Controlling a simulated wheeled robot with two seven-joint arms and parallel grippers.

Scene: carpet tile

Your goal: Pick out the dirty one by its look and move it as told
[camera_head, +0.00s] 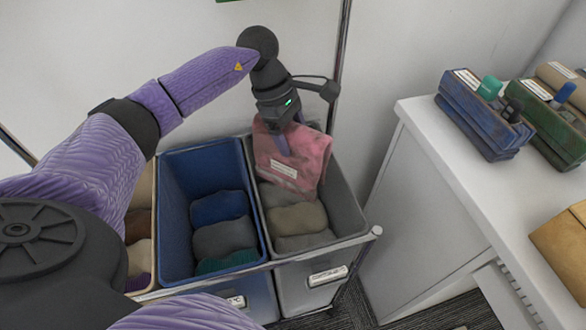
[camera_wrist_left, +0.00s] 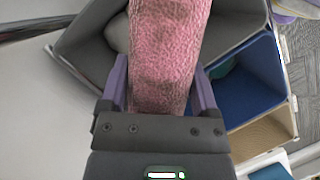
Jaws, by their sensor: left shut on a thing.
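My left gripper (camera_head: 283,138) is shut on a folded pink cloth (camera_head: 306,158) that carries a white label. The cloth hangs over the back of the grey bin (camera_head: 351,215), at the bin's mouth. In the left wrist view the pink cloth (camera_wrist_left: 160,60) sits between the two fingers of my left gripper (camera_wrist_left: 160,90). It has darker, mottled patches. Below it in the grey bin lie folded cloths, one tan (camera_head: 298,219) and others grey. Whether the pink cloth touches them is unclear. My right gripper is not in view.
A blue bin (camera_head: 175,190) with blue, grey and green folded cloths stands left of the grey bin. A beige bin (camera_head: 147,190) is partly hidden by my arm. A metal rail and post frame the bins. A white cabinet (camera_head: 440,160) with caddies (camera_head: 478,125) stands right.

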